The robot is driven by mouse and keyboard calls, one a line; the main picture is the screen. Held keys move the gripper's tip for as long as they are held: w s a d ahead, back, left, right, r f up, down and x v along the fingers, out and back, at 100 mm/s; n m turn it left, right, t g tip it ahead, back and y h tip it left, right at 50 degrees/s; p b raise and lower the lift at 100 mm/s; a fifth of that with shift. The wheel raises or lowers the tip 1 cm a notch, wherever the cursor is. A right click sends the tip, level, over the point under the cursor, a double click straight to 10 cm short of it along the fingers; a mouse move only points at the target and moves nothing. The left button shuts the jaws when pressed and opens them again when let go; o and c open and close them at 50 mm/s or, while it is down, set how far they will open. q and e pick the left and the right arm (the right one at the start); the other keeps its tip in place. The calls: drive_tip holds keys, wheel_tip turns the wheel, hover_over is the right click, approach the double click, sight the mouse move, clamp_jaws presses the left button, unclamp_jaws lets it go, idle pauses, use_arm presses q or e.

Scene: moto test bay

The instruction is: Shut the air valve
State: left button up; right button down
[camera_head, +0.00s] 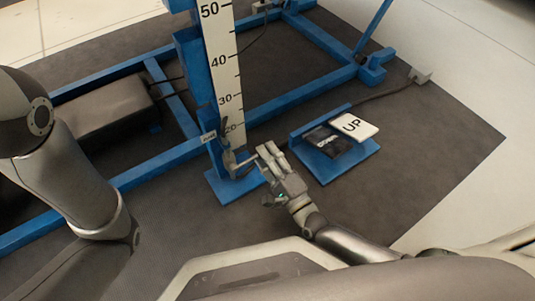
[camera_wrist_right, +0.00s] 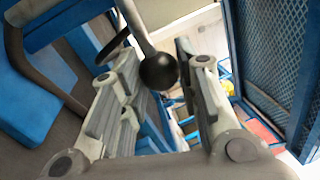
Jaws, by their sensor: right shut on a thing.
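The air valve (camera_head: 228,160) sits low on the blue upright post, beside a small white label (camera_head: 208,137). Its thin lever (camera_head: 243,162) reaches right toward my right gripper (camera_head: 268,154). In the right wrist view, the metal lever with a black ball knob (camera_wrist_right: 158,71) lies between the two fingers of my right gripper (camera_wrist_right: 154,38), which is shut on it. The fingers partly hide the lever's end in the head view. My left arm shows at the left, but its gripper is out of view.
A white height scale (camera_head: 225,75) runs up the post. A blue pedal base (camera_head: 338,165) with a white UP pedal (camera_head: 354,126) and a black pedal (camera_head: 325,142) is right of my gripper. A dark box (camera_head: 105,103) lies inside the blue frame. Grey mat is free at the right.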

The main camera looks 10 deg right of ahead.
drive_tip(key=shift+f, duration=0.15)
idle(0.3)
drive_tip(key=c, duration=1.1)
unclamp_jaws()
wheel_tip(320, 180, up, 10)
drive_tip(key=shift+r, duration=0.15)
